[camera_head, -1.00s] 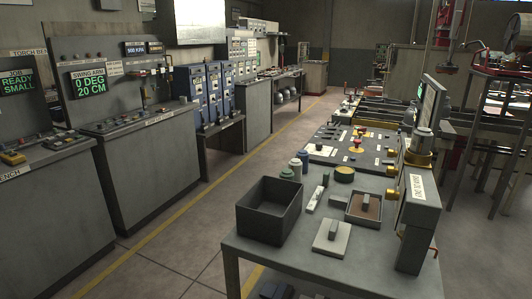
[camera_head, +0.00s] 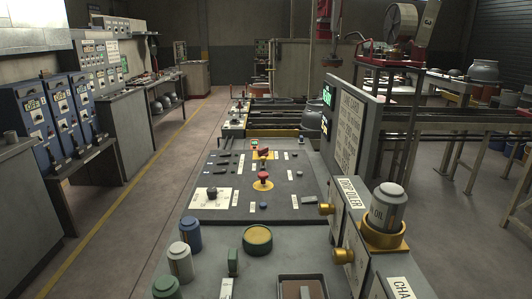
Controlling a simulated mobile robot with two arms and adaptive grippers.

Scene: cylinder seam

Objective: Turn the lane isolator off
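A dark control panel (camera_head: 290,206) lies on the bench in front of me. Nearer stands a red mushroom button (camera_head: 263,176) on a round yellow base. A black knob (camera_head: 212,192) sits on a white plate at the panel's left. I cannot tell for certain which control is the lane isolator or its on/off position. Neither of my grippers is in view.
An oil can (camera_head: 386,208) sits in a brass holder on the drip oiler at right. An aisle with a yellow line (camera_head: 110,212) runs open at left.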

